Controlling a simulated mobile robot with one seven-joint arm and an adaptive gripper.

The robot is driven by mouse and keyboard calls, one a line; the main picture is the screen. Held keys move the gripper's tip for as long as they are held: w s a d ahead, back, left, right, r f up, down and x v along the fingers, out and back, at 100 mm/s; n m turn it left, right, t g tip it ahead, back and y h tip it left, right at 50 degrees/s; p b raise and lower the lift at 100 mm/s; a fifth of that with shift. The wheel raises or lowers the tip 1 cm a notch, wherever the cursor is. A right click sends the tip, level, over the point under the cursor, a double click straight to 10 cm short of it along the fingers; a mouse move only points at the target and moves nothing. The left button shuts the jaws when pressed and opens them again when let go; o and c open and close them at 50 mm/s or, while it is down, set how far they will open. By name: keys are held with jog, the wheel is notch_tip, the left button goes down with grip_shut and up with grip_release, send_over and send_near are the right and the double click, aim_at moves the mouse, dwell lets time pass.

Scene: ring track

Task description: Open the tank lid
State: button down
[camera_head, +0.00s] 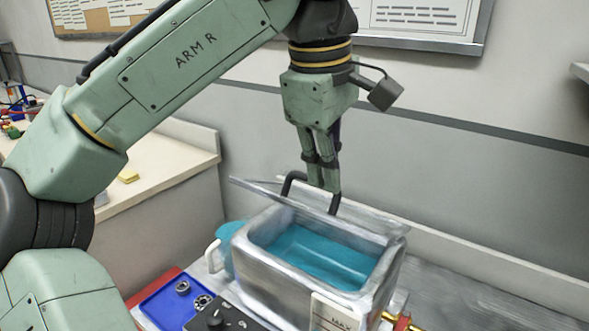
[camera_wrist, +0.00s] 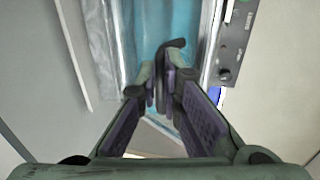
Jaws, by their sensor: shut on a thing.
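The grey metal tank (camera_head: 262,272) stands on the bench, with blue liquid (camera_head: 315,260) visible through its open top. Its lid (camera_head: 252,187) is raised and tilted along the tank's far side. A black bar handle (camera_head: 287,184) stands up from the lid. My gripper (camera_head: 325,184) points down over the lid and is shut on the handle. In the wrist view, the handle (camera_wrist: 166,60) lies between my fingers (camera_wrist: 163,95), with the liquid (camera_wrist: 145,30) beyond. My fingers hide part of the handle.
A blue tray (camera_head: 165,303) with small metal parts and a black control box (camera_head: 222,318) are near the tank's front left. A teal jug (camera_head: 226,262) stands against its left side. A brass fitting (camera_head: 402,322) is at lower right. The wall (camera_head: 450,170) rises behind.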

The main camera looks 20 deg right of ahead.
jog(key=w+d+r+p, duration=0.1)
jog(key=w+d, duration=0.2)
jog(key=d, duration=0.2)
jog(key=w+d+r+p, duration=0.1)
jog(key=w+d+r, duration=0.1)
jog(key=w+d, duration=0.2)
jog(key=d, duration=0.2)
jog(key=shift+d+r, duration=0.25)
jog(key=shift+d, duration=0.05)
jog(key=c, duration=1.7)
grip_release()
jog(key=shift+a+f, duration=0.1)
jog(key=shift+a, duration=0.05)
jog(key=shift+w+d, duration=0.25)
jog(key=shift+w, duration=0.05)
jog(key=shift+c, duration=0.4)
